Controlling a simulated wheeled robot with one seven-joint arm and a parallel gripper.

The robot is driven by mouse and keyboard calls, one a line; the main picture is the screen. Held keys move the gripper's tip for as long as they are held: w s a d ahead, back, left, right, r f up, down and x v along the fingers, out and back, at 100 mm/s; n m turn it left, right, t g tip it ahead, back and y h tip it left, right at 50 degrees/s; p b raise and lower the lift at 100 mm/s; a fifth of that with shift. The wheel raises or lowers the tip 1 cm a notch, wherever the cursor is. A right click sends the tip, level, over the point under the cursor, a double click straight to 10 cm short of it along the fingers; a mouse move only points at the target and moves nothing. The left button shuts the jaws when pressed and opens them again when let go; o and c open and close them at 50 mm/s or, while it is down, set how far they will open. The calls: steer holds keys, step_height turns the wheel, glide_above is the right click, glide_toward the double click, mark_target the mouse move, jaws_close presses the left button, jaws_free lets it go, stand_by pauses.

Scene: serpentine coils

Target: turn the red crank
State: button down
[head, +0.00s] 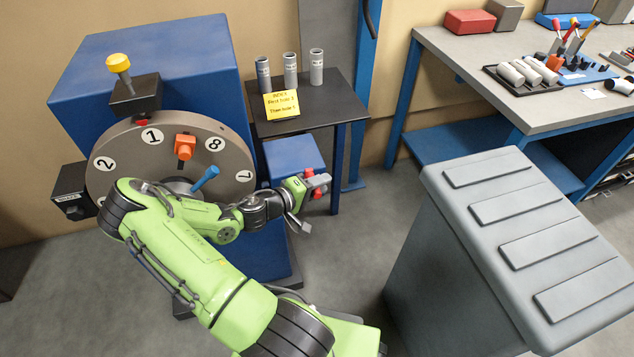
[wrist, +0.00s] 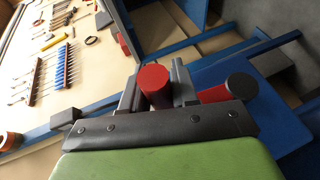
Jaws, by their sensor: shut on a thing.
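The red crank shows only in part: a red cylinder (wrist: 155,82) stands between my gripper's grey fingers in the wrist view. A second red cylinder with a dark round end (wrist: 226,92) lies to its right; I cannot tell how the two join. My gripper (head: 317,183) is shut on the red cylinder in front of the blue machine's right side. In the head view a bit of red (head: 318,194) shows at the fingers. The rest of the crank is hidden by my gripper.
The blue machine (head: 190,60) carries a numbered grey disc (head: 110,185) with an orange block (head: 184,146) and a blue handle (head: 207,177). A dark side table (head: 335,100) holds grey cylinders and a yellow note (head: 281,105). A grey cabinet (head: 440,245) stands right; floor between is clear.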

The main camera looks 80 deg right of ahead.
steer(key=s+d+f+m+t+y+p, duration=0.3)
steer(key=s+f+t+y, duration=0.3)
steer(key=f+t+y, duration=0.2)
step_height(320, 180, down, 3)
steer(key=t, duration=0.2)
steer(key=shift+d+t, duration=0.25)
steer(key=shift+t, duration=0.05)
stand_by(0.4)
steer(key=shift+a+f, duration=0.1)
stand_by(0.4)
steer(key=c, duration=1.2)
jaws_free()
steer(key=shift+c, duration=0.2)
steer(key=o, duration=0.3)
steer(key=shift+w, duration=0.1)
